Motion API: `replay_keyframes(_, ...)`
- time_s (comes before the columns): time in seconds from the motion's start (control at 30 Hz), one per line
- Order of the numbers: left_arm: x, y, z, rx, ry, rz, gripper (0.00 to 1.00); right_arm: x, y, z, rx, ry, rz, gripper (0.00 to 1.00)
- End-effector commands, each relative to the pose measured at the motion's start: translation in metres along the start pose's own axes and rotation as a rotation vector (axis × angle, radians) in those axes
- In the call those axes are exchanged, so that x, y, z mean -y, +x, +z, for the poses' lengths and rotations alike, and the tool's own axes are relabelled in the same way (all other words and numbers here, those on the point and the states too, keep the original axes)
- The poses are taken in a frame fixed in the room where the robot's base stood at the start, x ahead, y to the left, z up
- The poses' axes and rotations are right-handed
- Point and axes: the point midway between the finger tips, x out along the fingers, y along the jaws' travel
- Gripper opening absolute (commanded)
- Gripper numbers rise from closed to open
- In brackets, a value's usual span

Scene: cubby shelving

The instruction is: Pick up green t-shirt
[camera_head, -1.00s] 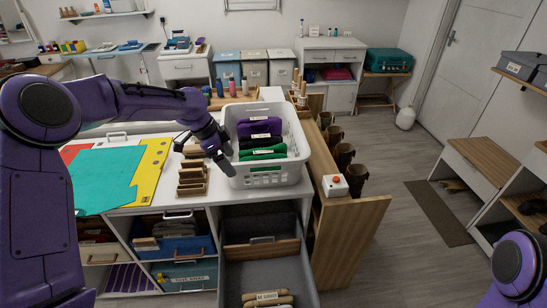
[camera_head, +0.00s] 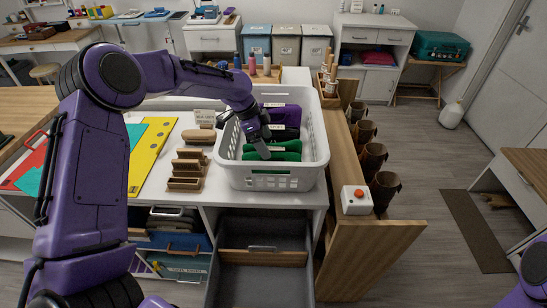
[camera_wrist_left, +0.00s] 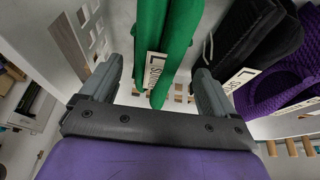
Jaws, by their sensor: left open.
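Folded green t-shirts (camera_head: 288,147) lie at the near end of a white plastic basket (camera_head: 238,180) in the head view. In the left wrist view the green cloth (camera_wrist_left: 168,30) hangs down with a white label on it. My left gripper (camera_head: 264,154) is open and reaches down into the basket over the green cloth. In the left wrist view its two fingers (camera_wrist_left: 157,78) stand on either side of the green cloth's end. Contact cannot be told. My right gripper is out of view.
A purple garment (camera_head: 282,115) lies behind the green cloth, and a black one (camera_wrist_left: 252,40) sits between them. Wooden holders (camera_head: 188,170) stand left of the basket. A wooden divider (camera_head: 345,145) and a red button box (camera_head: 356,200) are on the right. An open drawer (camera_head: 262,280) is below.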

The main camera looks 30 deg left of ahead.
Motion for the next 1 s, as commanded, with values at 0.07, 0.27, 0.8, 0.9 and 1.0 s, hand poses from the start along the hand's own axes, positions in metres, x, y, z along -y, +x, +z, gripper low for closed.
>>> replay_keyframes(0.07,0.000,0.009,-0.002,0.001,0.003,0.002,0.89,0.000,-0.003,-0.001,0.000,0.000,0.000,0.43)
replay_keyframes(0.27,-0.004,0.036,-0.002,0.002,0.000,0.004,0.89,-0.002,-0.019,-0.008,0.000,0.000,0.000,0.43)
replay_keyframes(0.8,-0.004,0.066,0.002,-0.001,-0.002,-0.003,0.47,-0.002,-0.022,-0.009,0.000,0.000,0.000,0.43)
replay_keyframes(0.9,-0.004,0.065,0.002,-0.001,-0.002,-0.003,0.29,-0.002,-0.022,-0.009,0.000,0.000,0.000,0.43)
replay_keyframes(1.0,-0.004,0.065,0.002,-0.001,-0.002,-0.003,0.29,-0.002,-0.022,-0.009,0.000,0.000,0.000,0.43)
